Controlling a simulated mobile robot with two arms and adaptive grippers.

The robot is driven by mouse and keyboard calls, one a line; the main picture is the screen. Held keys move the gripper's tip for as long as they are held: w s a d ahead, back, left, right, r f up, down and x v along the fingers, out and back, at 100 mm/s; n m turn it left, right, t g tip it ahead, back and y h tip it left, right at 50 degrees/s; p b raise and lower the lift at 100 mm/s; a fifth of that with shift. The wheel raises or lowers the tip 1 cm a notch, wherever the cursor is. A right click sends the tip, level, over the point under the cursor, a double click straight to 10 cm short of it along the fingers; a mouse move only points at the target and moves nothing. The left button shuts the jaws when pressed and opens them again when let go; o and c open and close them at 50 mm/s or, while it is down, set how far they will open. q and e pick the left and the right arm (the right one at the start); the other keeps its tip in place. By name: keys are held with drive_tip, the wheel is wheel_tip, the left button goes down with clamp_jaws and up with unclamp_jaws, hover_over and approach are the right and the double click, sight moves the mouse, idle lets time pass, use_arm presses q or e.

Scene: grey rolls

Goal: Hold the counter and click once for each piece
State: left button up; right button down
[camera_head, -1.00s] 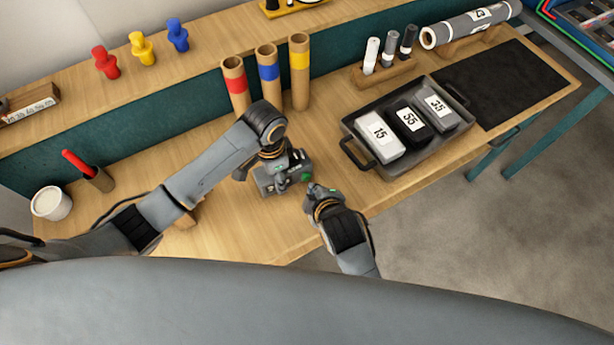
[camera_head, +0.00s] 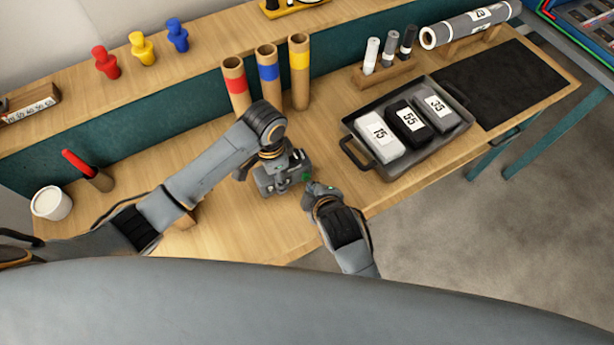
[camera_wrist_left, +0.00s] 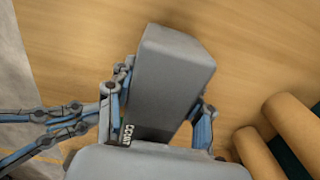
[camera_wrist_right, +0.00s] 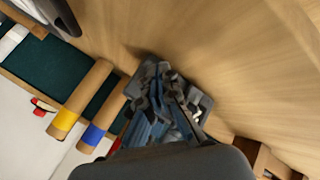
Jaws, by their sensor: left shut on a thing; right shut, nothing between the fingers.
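The counter (camera_head: 270,181) is a grey box with a green button (camera_head: 306,177) on its right side in the head view. My left gripper (camera_head: 278,167) is shut on it above the bench; the left wrist view shows its grey body (camera_wrist_left: 170,80) between the fingers, with part of a "COUNT" label. My right gripper (camera_head: 313,190) is shut and empty, its tips just right of the green button. In the right wrist view its closed fingers (camera_wrist_right: 155,90) overlap the counter (camera_wrist_right: 198,100). I cannot tell whether they touch the button.
A dark tray (camera_head: 378,168) holds three blocks marked 15, 55 and 35. Three cardboard tubes with red, blue and yellow bands (camera_head: 268,80) stand behind the counter. A white cup (camera_head: 51,204) and a red-topped holder (camera_head: 92,175) are at left. A black mat (camera_head: 500,85) lies at right.

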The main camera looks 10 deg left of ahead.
drive_tip(key=shift+w+a, duration=0.35)
drive_tip(key=shift+w, duration=0.15)
idle(1.0)
drive_tip(key=shift+s+d, duration=0.55)
drive_tip(key=shift+s, duration=0.25)
drive_tip(key=shift+s+d, duration=0.75)
drive_tip(key=shift+s, duration=0.3)
drive_tip(key=shift+s+d, duration=0.7)
drive_tip(key=shift+s, duration=0.3)
use_arm(q)
drive_tip(key=o, duration=1.5)
